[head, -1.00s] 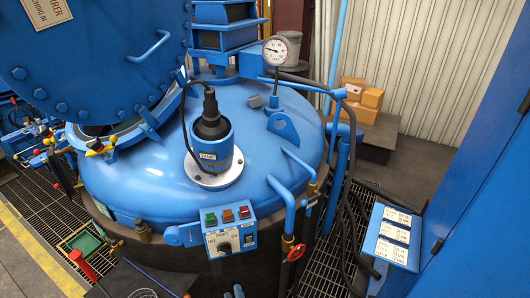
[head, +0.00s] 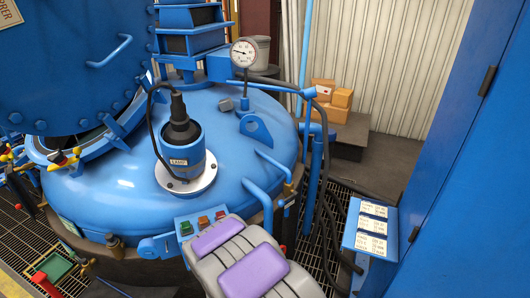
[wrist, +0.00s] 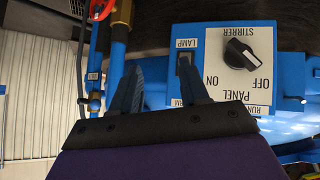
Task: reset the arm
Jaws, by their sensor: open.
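My gripper (wrist: 165,92) is open in the wrist view, its two dark blue fingers apart with nothing between them. It faces the blue furnace's control panel (wrist: 238,55), which appears upside down there. The panel carries a black stirrer knob (wrist: 239,52) with ON and OFF marks and a lamp switch (wrist: 186,65). The fingertips are beside and below the switch in the picture; I cannot tell the exact gap. In the head view my grey and purple arm covers the panel's lower part, and my gripper is hidden.
The domed blue lid (head: 110,190) bears a capped cylinder (head: 180,150) and a pressure gauge (head: 244,52). Pipes and a blue handle (head: 268,200) stand close right of the panel. A label stand (head: 371,232) and blue cabinet (head: 450,130) are farther right. Cardboard boxes (head: 330,93) lie behind.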

